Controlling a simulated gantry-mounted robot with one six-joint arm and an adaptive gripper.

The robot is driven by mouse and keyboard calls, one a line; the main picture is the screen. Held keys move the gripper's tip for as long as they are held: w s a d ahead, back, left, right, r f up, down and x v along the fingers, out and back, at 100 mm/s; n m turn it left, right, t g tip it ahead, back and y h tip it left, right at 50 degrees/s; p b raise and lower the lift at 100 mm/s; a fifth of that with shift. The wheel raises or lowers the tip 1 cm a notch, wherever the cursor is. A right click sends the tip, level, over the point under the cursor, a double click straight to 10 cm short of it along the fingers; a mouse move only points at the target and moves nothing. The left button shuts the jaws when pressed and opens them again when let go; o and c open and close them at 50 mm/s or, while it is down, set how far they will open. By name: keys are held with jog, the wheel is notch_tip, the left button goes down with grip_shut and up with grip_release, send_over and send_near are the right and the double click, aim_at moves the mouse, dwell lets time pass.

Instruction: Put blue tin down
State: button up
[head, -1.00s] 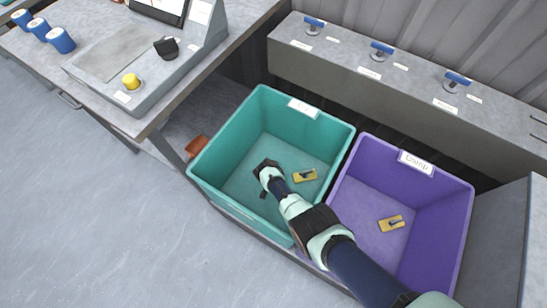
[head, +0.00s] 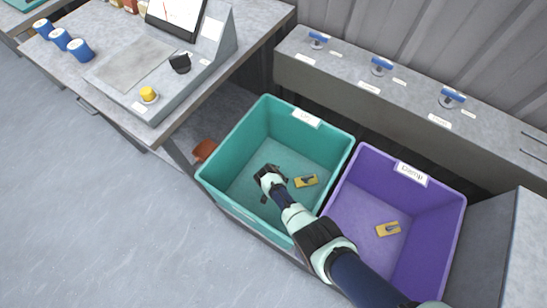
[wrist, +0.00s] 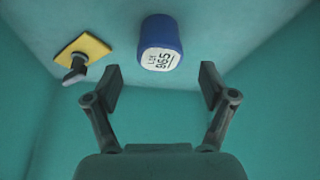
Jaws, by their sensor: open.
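The blue tin (wrist: 161,43) has a white label with dark lettering and is inside the teal bin (head: 225,203). In the wrist view it is just beyond my fingertips, centred between them and apart from both. In the head view I cannot make the tin out; my gripper hides that spot. My gripper (head: 264,184) is down inside the teal bin, and its two fingers are spread with nothing between them in the wrist view (wrist: 161,86).
A yellow block with a dark handle (head: 306,181) lies in the teal bin, near the tin. A purple bin (head: 452,215) labelled "Damp" stands right alongside, with a similar block (head: 388,229). Several blue tins (head: 80,50) stand on the bench at left.

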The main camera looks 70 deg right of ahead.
jog(key=p+v, duration=0.4)
jog(key=v, duration=0.3)
